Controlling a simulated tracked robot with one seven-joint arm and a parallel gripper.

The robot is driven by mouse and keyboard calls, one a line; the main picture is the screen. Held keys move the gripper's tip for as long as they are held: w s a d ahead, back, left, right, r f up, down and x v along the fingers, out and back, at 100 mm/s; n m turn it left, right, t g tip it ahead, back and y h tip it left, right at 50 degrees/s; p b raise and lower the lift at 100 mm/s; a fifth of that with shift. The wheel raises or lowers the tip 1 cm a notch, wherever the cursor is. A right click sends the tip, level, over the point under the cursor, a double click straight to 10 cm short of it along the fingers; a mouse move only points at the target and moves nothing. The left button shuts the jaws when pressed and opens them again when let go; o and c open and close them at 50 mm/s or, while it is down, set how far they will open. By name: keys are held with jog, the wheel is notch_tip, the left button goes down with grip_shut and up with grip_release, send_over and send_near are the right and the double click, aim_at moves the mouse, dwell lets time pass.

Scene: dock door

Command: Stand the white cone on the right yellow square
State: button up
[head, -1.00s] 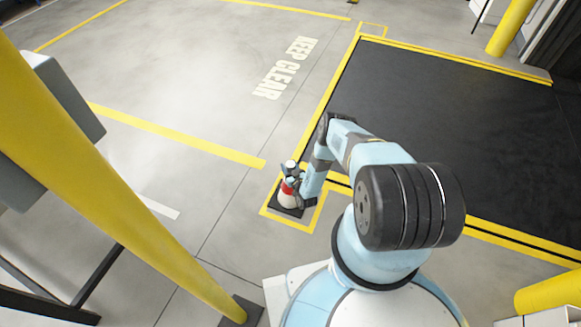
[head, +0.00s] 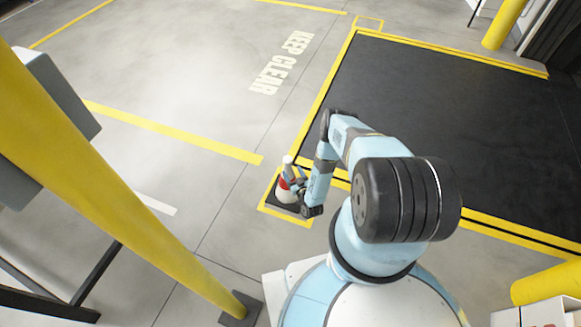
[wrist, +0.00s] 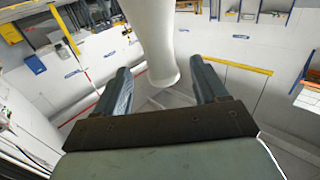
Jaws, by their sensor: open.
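The white cone (head: 286,195) has a red band and a dark base. It stands upright inside the near yellow square (head: 264,210), beside the corner of the black dock area. My gripper (head: 293,178) is open at the right side of the cone, by its upper part. In the wrist view the pale cone (wrist: 155,40) shows between and beyond the two spread fingers of my gripper (wrist: 160,66), with gaps on both sides. My arm hides part of the square's right side. Another small yellow square (head: 369,18) is marked at the far corner of the dock area.
A thick yellow post (head: 120,180) slants across the left. Another yellow post (head: 508,25) stands at the far right. The black floor panel (head: 440,110) is bare. The grey floor around the KEEP CLEAR lettering (head: 282,62) is free.

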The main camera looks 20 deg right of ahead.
jog(key=shift+s+d, duration=0.15)
jog(key=shift+s, duration=0.85)
jog(key=shift+s+d, duration=0.15)
jog(key=shift+s, duration=0.85)
